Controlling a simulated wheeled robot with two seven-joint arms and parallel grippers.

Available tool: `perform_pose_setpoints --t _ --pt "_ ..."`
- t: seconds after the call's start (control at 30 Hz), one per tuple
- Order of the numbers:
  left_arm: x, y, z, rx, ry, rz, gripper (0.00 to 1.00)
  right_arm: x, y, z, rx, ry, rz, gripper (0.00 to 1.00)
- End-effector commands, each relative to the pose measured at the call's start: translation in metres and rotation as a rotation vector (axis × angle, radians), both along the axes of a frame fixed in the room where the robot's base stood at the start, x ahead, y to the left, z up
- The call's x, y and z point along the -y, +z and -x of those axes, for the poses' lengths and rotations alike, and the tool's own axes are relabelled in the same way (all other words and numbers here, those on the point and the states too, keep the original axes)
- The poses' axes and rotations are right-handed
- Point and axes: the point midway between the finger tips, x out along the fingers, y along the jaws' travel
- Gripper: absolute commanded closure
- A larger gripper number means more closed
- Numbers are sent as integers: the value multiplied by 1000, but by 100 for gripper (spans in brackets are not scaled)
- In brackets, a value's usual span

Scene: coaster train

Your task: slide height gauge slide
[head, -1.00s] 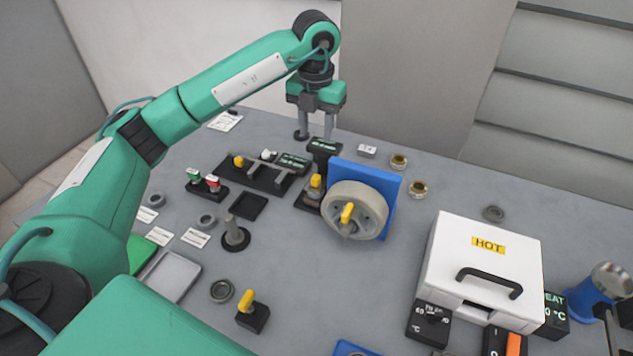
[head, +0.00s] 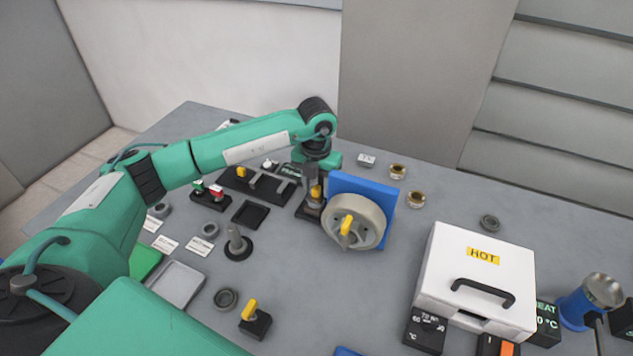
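The height gauge (head: 309,211) stands on the table just left of the blue block with the grey wheel. Its slide has a yellow knob (head: 316,191), which shows beside a finger of my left gripper (head: 313,183). My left gripper points down over the gauge, with its fingers around or right beside the knob. The hand hides the top of the gauge and one finger, so I cannot tell whether it grips the knob. My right gripper is not in view.
A grey wheel (head: 354,222) on a blue block (head: 388,200) stands close right of the gauge. A black fixture (head: 258,186) with levers lies to the left. A white HOT box (head: 475,275) stands at the right. The table between is mostly clear.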

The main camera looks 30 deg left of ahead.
Motion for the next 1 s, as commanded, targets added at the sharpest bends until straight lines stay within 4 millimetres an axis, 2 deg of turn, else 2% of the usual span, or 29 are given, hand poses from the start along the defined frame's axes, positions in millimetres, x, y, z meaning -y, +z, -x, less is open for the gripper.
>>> perform_pose_setpoints --t 0.2,0.4,0.57,0.8,1.0 --pt "0 0 0 0 0 0 62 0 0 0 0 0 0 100" --pt "0 0 0 0 0 0 100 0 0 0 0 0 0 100" --pt "0 0 0 0 0 0 100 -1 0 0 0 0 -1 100" --pt "0 24 0 1 0 0 100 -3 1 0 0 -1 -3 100" --pt "0 26 -1 2 1 1 100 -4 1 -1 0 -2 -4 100"
